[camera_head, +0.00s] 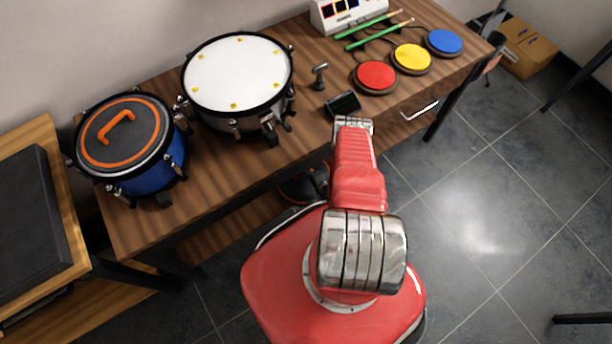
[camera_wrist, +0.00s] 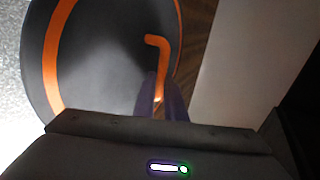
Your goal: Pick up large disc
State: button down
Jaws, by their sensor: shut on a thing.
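The large disc (camera_head: 133,143) is dark grey with an orange ring and a bent orange handle. In the head view it lies flat on top of the blue drum (camera_head: 157,178) at the left end of the table. In the wrist view the disc (camera_wrist: 108,62) fills the upper left, and my gripper (camera_wrist: 162,95) has its fingers shut around the lower end of the orange handle. The head view shows my red arm at centre, with no fingers visible at the disc; the two views do not agree on where my gripper is.
A white-topped drum (camera_head: 238,75) stands right of the blue drum on the wooden table (camera_head: 290,140). Red (camera_head: 375,76), yellow (camera_head: 411,58) and blue (camera_head: 443,42) pads, green sticks (camera_head: 379,35) and a white box (camera_head: 342,14) are farther right. A wooden stand (camera_head: 62,190) is at far left.

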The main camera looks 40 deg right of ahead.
notch_tip(320, 180, up, 10)
dwell(0.7)
jog(key=shift+s, duration=0.1)
dwell(0.6)
